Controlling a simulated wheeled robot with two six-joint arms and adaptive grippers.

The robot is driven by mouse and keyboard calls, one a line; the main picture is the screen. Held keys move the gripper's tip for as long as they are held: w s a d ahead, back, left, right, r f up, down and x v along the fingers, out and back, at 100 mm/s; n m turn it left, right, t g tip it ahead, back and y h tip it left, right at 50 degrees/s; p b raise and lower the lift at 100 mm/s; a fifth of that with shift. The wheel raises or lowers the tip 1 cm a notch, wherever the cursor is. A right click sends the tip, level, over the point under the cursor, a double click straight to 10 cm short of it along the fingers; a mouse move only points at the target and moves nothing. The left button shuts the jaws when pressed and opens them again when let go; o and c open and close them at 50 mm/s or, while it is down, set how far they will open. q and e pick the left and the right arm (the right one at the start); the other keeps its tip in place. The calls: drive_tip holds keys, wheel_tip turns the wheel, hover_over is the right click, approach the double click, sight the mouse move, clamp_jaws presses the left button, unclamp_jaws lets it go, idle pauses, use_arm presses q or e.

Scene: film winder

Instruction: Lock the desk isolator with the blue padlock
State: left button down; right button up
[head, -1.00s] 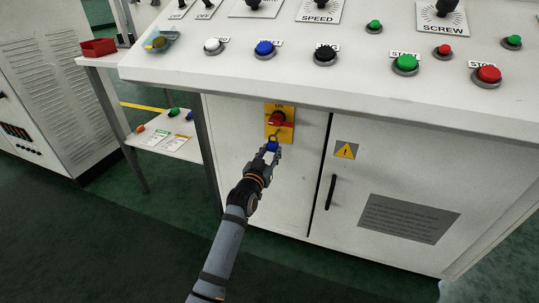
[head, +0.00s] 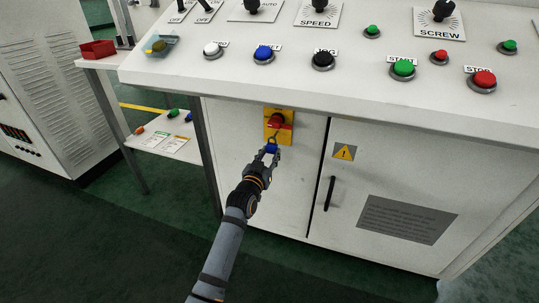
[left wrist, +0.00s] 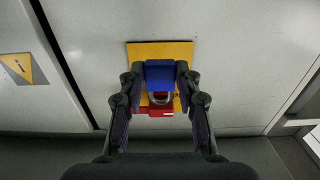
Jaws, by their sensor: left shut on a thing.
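The desk isolator is a red rotary handle (head: 277,120) on a yellow plate (head: 286,136) on the white cabinet front under the desk. My left gripper (head: 270,152) is shut on the blue padlock (head: 271,148) just below the handle. The padlock's shackle points up toward the handle and overlaps it in the head view. In the left wrist view, the blue padlock body (left wrist: 160,74) sits between both fingers, in front of the yellow plate (left wrist: 160,49) and the red handle (left wrist: 155,113). I cannot tell whether the shackle passes through the handle. My right gripper is not in view.
The desk top (head: 180,72) with buttons and levers overhangs the cabinet. A black door handle (head: 329,193) and a warning sign (head: 344,152) are to the right. A side shelf (head: 165,146) with other padlocks and tags stands left, below a red bin (head: 97,49).

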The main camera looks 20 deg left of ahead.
sight(271, 152)
use_arm(q)
drive_tip(key=shift+r+p, duration=0.1)
drive_tip(key=shift+p, duration=0.2)
drive_tip(key=shift+w, duration=1.5)
drive_tip(key=shift+f, duration=0.2)
